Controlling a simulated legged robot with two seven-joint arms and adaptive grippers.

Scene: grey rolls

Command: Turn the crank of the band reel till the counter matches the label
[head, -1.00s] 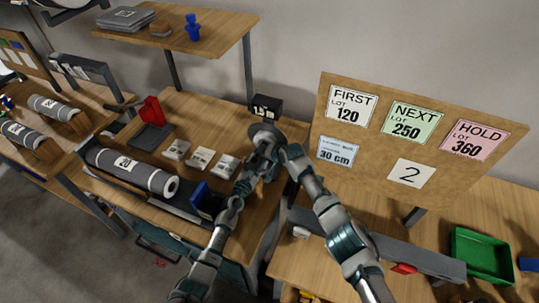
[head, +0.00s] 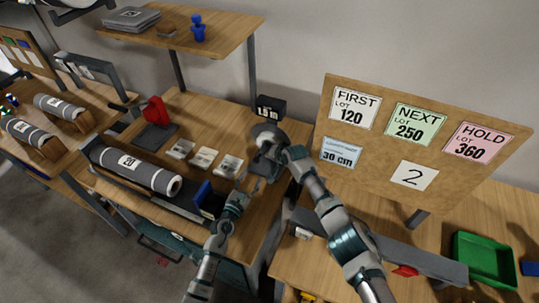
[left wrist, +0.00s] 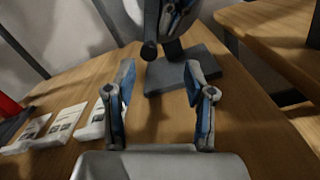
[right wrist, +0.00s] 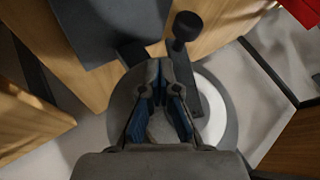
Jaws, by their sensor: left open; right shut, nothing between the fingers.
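The band reel (head: 264,132) is a grey disc on the middle bench; my right gripper hides part of it. Its dark crank (right wrist: 187,28) with a round knob shows in the right wrist view. The counter (head: 270,107) is a black box behind the reel; its digits are too small to read surely. A blue label (head: 340,152) reads 30 cm. My right gripper (right wrist: 163,68) is shut and empty, in front of the disc, beside the crank. My left gripper (left wrist: 158,75) is open and empty, short of the reel's grey base plate (left wrist: 186,70).
A grey roll (head: 138,170) lies at the bench's front left. A board (head: 410,150) with lot cards stands right.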

